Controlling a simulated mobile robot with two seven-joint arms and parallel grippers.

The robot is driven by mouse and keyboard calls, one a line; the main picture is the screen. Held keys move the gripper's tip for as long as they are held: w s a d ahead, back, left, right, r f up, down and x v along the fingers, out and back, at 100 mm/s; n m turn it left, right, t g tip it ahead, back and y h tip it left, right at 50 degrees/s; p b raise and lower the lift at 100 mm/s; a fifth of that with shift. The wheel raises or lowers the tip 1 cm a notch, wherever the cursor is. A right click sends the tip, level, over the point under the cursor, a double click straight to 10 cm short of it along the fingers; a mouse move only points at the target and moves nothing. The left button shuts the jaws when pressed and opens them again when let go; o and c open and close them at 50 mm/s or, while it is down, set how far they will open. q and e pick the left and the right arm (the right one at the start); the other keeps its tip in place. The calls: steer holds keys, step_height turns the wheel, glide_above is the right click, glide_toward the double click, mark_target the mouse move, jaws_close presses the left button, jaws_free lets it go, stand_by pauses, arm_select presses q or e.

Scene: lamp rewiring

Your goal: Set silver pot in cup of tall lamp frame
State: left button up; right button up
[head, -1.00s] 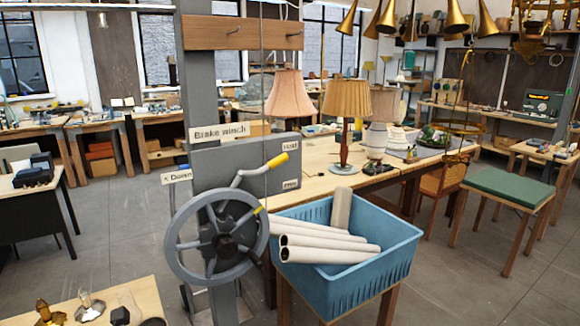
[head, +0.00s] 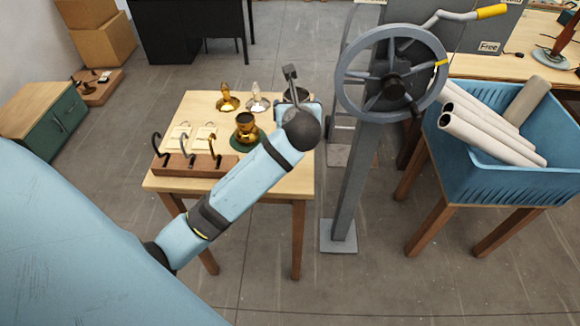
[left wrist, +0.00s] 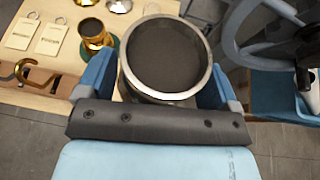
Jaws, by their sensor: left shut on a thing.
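The silver pot (left wrist: 168,53) is a round, open vessel with a bright rim and dark inside. In the left wrist view it sits between the two blue fingers of my left gripper (left wrist: 160,72), which is shut on it. In the head view my left gripper (head: 297,98) is at the back right corner of the small wooden table, and my wrist hides most of the pot (head: 292,94). I cannot tell whether the pot touches the tabletop. I cannot make out a tall lamp frame. My right gripper is not in view.
The small table (head: 160,184) also holds a brass pot (head: 246,126) on a green mat, a hook rack (head: 190,168), tags, and brass and silver fittings at the back. A winch post with a handwheel (head: 430,90) and a blue crate (head: 480,175) stand right.

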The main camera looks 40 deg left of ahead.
arm_select(q)
steer(key=shift+w+a+f+n+g+y, duration=0.15)
steer(key=shift+a+n+g+y, duration=0.2)
steer(key=shift+a+n+y, duration=0.1)
steer(key=shift+w+a+f+n+g+y, duration=0.1)
steer(key=shift+w+a+n+g+y, duration=0.05)
steer(key=shift+a+n+g+y, duration=0.25)
steer(key=shift+w+a+f+n+g+y, duration=0.15)
steer(key=shift+a+n+g+y, duration=0.15)
steer(key=shift+a+n, duration=0.2)
step_height(320, 180, down, 18)
steer(key=shift+f, duration=0.25)
steer(key=shift+f+p, duration=0.2)
steer(key=shift+p, duration=0.6)
steer(key=shift+f, duration=0.3)
steer(key=shift+f, duration=0.2)
